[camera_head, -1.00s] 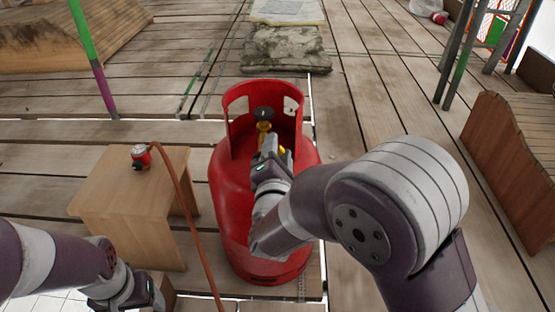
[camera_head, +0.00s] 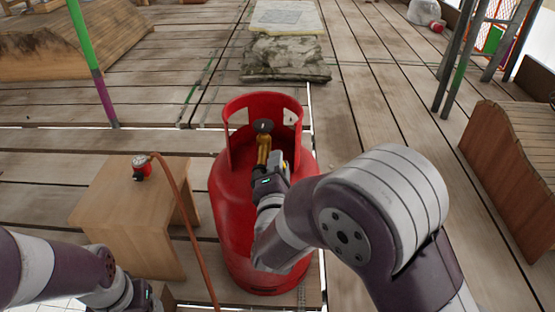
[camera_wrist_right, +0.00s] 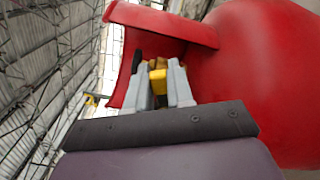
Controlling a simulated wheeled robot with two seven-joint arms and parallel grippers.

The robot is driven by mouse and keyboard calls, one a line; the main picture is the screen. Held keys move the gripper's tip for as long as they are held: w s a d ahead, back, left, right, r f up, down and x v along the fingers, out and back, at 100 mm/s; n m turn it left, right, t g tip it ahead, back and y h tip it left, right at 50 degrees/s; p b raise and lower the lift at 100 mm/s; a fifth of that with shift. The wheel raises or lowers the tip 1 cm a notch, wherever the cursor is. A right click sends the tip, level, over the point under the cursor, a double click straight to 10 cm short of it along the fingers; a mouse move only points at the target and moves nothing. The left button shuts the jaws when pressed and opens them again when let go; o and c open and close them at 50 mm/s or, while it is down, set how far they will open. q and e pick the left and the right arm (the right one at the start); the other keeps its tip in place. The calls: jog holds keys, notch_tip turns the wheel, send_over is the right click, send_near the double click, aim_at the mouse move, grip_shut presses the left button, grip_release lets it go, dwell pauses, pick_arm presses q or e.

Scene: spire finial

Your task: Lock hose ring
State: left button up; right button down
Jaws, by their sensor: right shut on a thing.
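A red gas cylinder (camera_head: 228,210) stands upright with a cut-out collar around its top. Inside the collar is a brass valve (camera_head: 263,150) with a dark knob (camera_head: 263,126). My right gripper (camera_head: 276,162) reaches inside the collar, close beside the valve. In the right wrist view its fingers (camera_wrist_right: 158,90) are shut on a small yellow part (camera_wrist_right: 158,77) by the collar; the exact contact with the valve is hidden. An orange-brown hose (camera_head: 180,195) ends at a red fitting (camera_head: 141,168) on a small wooden table. My left gripper (camera_head: 146,296) is low at the left, its jaws unclear.
The wooden table (camera_head: 110,200) stands just left of the cylinder. A wooden crate-like block (camera_head: 500,170) stands at right. Scaffold poles (camera_head: 95,70) rise at left and at upper right.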

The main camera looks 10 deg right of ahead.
jog(key=m, duration=0.1)
jog(key=m+p, duration=0.1)
jog(key=shift+d+f+m, duration=0.15)
jog(key=shift+f+m, duration=0.25)
jog(key=f+m+p, duration=0.1)
jog(key=m, duration=0.1)
jog(key=shift+m, duration=0.3)
jog(key=m, duration=0.1)
jog(key=f+m+p, duration=0.1)
jog(key=m, duration=0.1)
jog(key=shift+f+m, duration=0.25)
jog(key=shift+m, duration=0.05)
jog(key=shift+a+f+m+p, duration=0.2)
jog(key=shift+f+m+p, duration=0.1)
jog(key=shift+m, duration=0.5)
jog(key=shift+a+f+m+p, duration=0.2)
jog(key=shift+f+m, duration=0.05)
jog(key=shift+m, duration=0.55)
jog(key=c, duration=1.1)
grip_release()
